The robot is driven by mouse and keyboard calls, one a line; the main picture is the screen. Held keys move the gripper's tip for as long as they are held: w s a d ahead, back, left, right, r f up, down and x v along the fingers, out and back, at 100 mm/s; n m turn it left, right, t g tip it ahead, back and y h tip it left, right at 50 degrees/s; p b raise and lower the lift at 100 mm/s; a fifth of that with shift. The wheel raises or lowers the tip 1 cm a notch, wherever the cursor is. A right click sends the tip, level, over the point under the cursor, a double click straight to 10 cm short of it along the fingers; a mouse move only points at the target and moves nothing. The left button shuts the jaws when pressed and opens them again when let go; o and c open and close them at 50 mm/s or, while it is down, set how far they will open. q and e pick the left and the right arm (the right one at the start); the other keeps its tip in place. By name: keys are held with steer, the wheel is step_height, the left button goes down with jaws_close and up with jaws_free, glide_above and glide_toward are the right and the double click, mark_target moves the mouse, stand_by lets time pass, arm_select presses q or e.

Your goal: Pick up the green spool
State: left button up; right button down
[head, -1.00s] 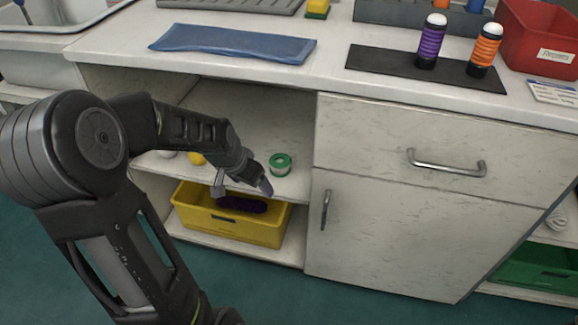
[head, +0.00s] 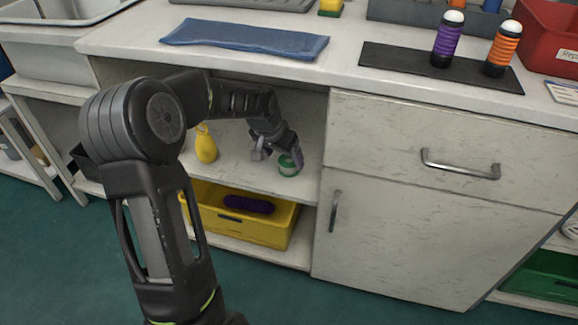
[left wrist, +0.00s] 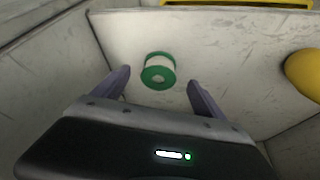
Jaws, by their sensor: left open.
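The green spool (head: 287,166), with a white band around its middle, stands on the open shelf of the cabinet, near the shelf's right side. In the left wrist view the spool (left wrist: 159,71) lies ahead of my left gripper (left wrist: 160,85), centred between the two spread fingers and apart from them. In the head view my left gripper (head: 275,152) is open, inside the shelf space, close beside the spool and partly in front of it. My right gripper is in neither view.
A yellow object (head: 206,146) stands on the same shelf to the left. A yellow bin (head: 262,233) holding a dark purple item (head: 248,204) sits below. The counter edge (head: 300,78) overhangs the shelf, and a closed cabinet door (head: 400,235) borders it on the right.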

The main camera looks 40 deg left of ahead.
mark_target(288, 161)
arm_select(q)
steer(key=shift+w, duration=0.3)
steer(key=b+x, duration=0.2)
steer(key=x, duration=0.3)
steer(key=shift+w, duration=0.1)
steer(key=shift+c, duration=0.5)
steer(key=c, duration=1.4)
